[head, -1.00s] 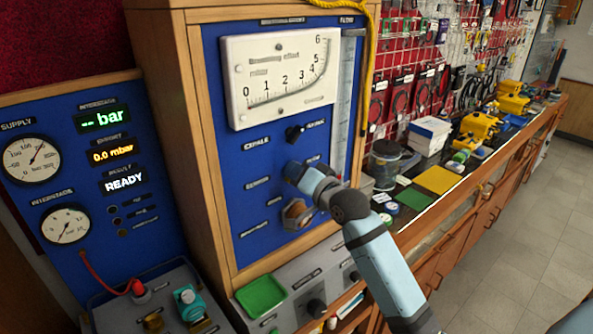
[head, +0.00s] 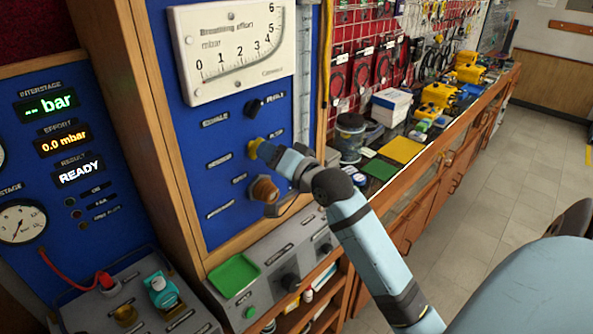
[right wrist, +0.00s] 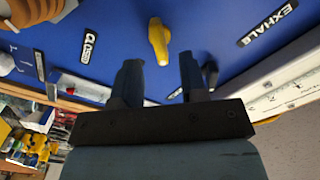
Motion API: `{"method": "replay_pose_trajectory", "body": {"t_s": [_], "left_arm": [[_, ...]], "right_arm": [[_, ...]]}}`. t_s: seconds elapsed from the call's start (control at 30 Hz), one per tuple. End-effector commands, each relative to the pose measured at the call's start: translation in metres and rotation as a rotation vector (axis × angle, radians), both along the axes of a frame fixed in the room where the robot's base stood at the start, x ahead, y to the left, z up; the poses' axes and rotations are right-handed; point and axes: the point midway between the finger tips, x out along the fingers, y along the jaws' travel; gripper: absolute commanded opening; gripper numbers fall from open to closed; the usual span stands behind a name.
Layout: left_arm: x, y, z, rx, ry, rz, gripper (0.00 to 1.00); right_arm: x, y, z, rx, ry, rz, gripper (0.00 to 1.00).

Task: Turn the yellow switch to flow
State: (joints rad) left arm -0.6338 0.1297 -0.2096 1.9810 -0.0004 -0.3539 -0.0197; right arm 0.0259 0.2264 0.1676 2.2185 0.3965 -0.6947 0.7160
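The yellow switch (head: 253,148) sits on the blue panel (head: 213,243), between a black knob above and a brass fitting below. In the right wrist view the yellow switch (right wrist: 159,41) stands out from the panel, its handle pointing down in the picture toward the gap between my fingers. My right gripper (head: 268,152) is close in front of it. In the wrist view its two fingers (right wrist: 160,78) are apart with nothing between them; the switch shows just beyond their tips. My left gripper is out of view.
The black knob (head: 254,107) is above the switch, and the brass fitting (head: 265,190) is just below my gripper. A white gauge (head: 232,50) is higher on the panel. A green tray (head: 234,276) rests on the grey unit below. The workbench on the right holds several items.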

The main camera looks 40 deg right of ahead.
Motion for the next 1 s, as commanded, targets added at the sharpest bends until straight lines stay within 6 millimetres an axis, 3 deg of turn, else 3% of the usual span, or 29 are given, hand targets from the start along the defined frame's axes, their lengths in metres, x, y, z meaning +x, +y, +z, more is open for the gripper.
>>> {"method": "replay_pose_trajectory", "body": {"t_s": [0.2, 0.4, 0.6, 1.0], "left_arm": [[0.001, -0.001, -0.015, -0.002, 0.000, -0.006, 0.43], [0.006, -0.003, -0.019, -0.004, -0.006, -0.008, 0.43], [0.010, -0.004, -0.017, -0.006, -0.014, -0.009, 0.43], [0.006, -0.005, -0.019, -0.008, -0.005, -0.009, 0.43]], "right_arm": [[-0.052, -0.004, -0.004, -0.001, 0.001, -0.001, 0.39], [-0.084, -0.007, -0.002, -0.001, 0.001, -0.001, 0.39], [-0.095, -0.008, 0.000, -0.001, 0.001, -0.001, 0.39], [-0.095, -0.008, 0.000, 0.000, -0.001, -0.001, 0.39]]}}
